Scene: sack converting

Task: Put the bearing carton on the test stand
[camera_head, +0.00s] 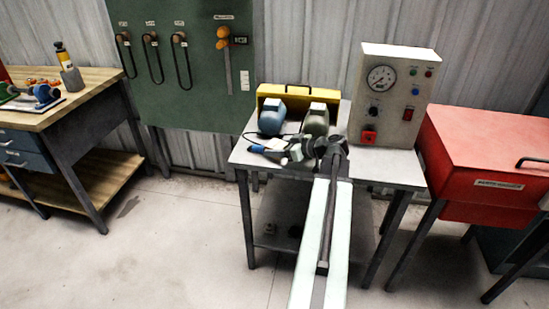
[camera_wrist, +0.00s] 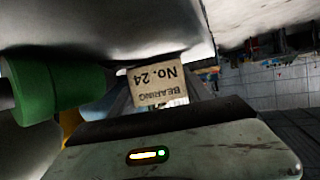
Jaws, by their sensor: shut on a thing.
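The bearing carton (camera_wrist: 155,86), a small beige box printed "BEARING No. 24", is between the fingers of my gripper (camera_wrist: 160,92) in the wrist view. Its print appears upside down there. My gripper is shut on it. In the head view my gripper (camera_head: 293,152) is low over the left part of a grey-topped stand (camera_head: 385,169), in front of two motors. I take this to be the test stand. The carton cannot be made out clearly in the head view. Whether it touches the top, I cannot tell.
A blue motor (camera_head: 271,118), a green motor (camera_head: 316,120) and a yellow case (camera_head: 297,92) crowd the stand's back left. A gauge panel (camera_head: 391,98) stands at its right. A red cabinet (camera_head: 487,165) is farther right. A wooden workbench (camera_head: 85,88) is at left.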

